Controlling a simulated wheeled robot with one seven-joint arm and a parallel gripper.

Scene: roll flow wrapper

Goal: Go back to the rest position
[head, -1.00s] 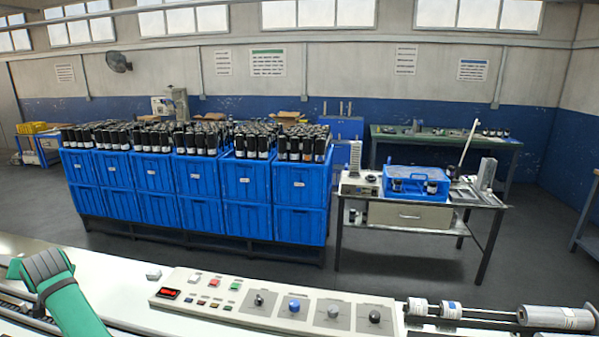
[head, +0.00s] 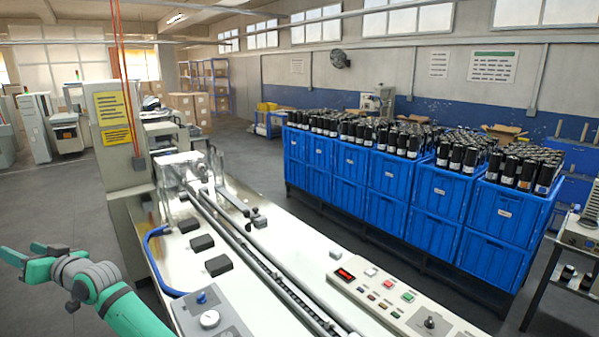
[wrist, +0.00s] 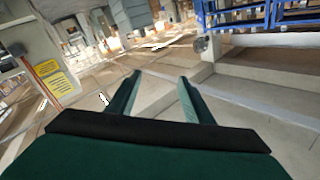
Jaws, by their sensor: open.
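My gripper (head: 36,256) is at the lower left of the head view, on my green arm with grey joints. Its two green fingers point left and stand apart with nothing between them. The gripper is in the air to the left of the machine bed (head: 262,232), over the grey floor, touching nothing. In the wrist view my gripper (wrist: 160,82) shows both fingers spread and empty, with a tilted view of the room beyond them.
A wrapper machine with a yellow label (head: 112,107) stands beyond the gripper. Black blocks (head: 219,265) and a control panel (head: 400,300) are on the bed. Blue crates (head: 388,188) of dark rolls stand to the right. The floor (head: 50,200) at left is clear.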

